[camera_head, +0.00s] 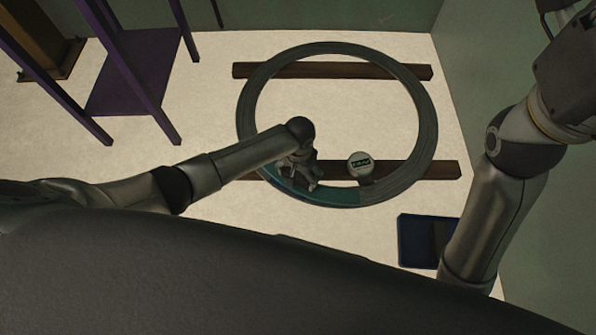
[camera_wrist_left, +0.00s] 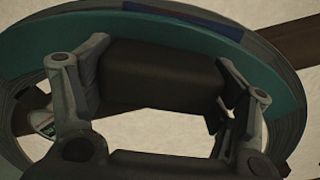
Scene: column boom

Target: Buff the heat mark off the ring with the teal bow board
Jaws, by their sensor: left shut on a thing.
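The large grey-green ring (camera_head: 427,120) lies flat across two dark wooden beams. My left gripper (camera_head: 298,180) is over the ring's near side, pointing down. In the left wrist view, its fingers (camera_wrist_left: 160,85) are shut on a dark brown block, which appears to be the handle of the teal bow board (camera_wrist_left: 205,55). The curved teal board lies along the ring (camera_wrist_left: 290,110); its teal also shows in the head view (camera_head: 340,197). A dark blue patch, perhaps the heat mark (camera_wrist_left: 185,14), shows beside the board's edge. My right gripper is out of view.
A round white-topped device with a small display (camera_head: 360,160) stands inside the ring's near edge. A dark blue tray (camera_head: 412,240) lies at the lower right. Purple frame (camera_head: 135,75) stands at upper left.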

